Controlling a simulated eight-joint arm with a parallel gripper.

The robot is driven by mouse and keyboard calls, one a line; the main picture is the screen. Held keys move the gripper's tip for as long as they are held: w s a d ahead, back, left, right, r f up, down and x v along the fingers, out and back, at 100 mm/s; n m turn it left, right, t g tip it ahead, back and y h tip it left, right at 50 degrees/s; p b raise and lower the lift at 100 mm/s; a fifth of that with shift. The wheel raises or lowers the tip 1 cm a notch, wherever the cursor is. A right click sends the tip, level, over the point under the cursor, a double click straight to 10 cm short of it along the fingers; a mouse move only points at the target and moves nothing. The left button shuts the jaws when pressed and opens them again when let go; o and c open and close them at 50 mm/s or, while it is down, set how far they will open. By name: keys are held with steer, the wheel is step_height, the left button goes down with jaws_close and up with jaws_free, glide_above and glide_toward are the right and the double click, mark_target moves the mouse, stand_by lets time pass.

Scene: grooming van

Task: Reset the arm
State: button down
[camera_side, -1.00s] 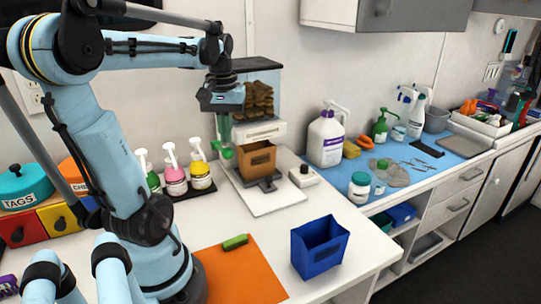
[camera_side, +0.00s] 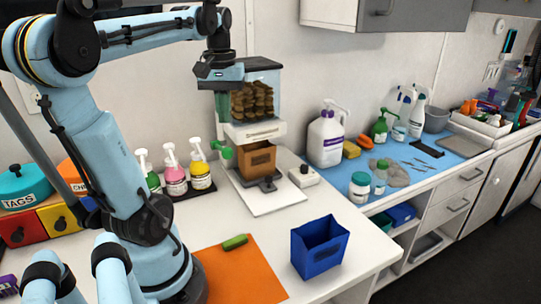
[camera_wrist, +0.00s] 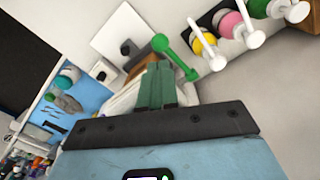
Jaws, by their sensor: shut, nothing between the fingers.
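My gripper (camera_side: 222,113) has green fingers, shut and empty, pointing down. It hangs beside the left of the treat dispenser, above its green lever (camera_side: 227,152). In the wrist view the shut fingers (camera_wrist: 158,68) show at the middle, with the green lever (camera_wrist: 178,60) just beyond them; they look apart from it. The dispenser's clear hopper (camera_side: 257,92) holds brown treats. A brown box (camera_side: 257,158) stands upright under its spout; its contents are hidden.
Several pump bottles (camera_side: 174,174) stand left of the dispenser. A blue bin (camera_side: 320,248) and an orange mat (camera_side: 240,268) with a green object (camera_side: 235,242) lie in front. A white switch box (camera_side: 303,176) stands to the right. Open space lies above the counter.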

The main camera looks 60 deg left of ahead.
steer(key=w+d+f+m+t, duration=0.2)
steer(key=d+f+m, duration=0.1)
steer(key=d, duration=0.4)
steer(key=w+d+f+m+t, duration=0.2)
steer(key=w+d+f+m, duration=0.1)
steer(key=d+m, duration=0.2)
steer(key=w+d+f+m+t, duration=0.2)
steer(key=d+f+m+t, duration=0.1)
steer(key=d, duration=0.7)
steer(key=shift+w+f+m, duration=0.15)
steer(key=shift+w+m, duration=0.2)
steer(key=shift+m, duration=0.15)
